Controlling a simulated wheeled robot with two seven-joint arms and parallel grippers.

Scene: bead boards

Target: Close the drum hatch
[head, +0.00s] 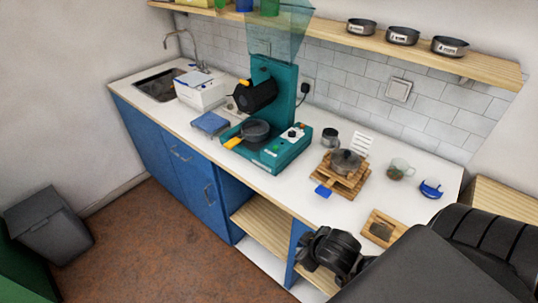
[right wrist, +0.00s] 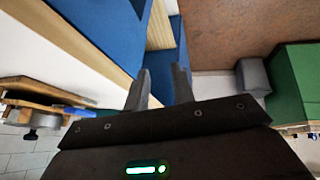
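A teal roaster machine (head: 287,85) stands on the white counter. Its black drum (head: 262,95) sticks out to the left, with a dark round front and a small orange handle at the top. The hatch is too small to tell how far it stands open. A dark round pan (head: 255,131) with an orange handle sits on the machine's base below the drum. My right gripper (right wrist: 160,88) is open and empty in the right wrist view. In the head view it is low by the counter's front edge, well to the right of and nearer than the drum. My left gripper is not in view.
A white box (head: 200,90) stands left. An open wooden shelf (head: 270,232) lies below the counter.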

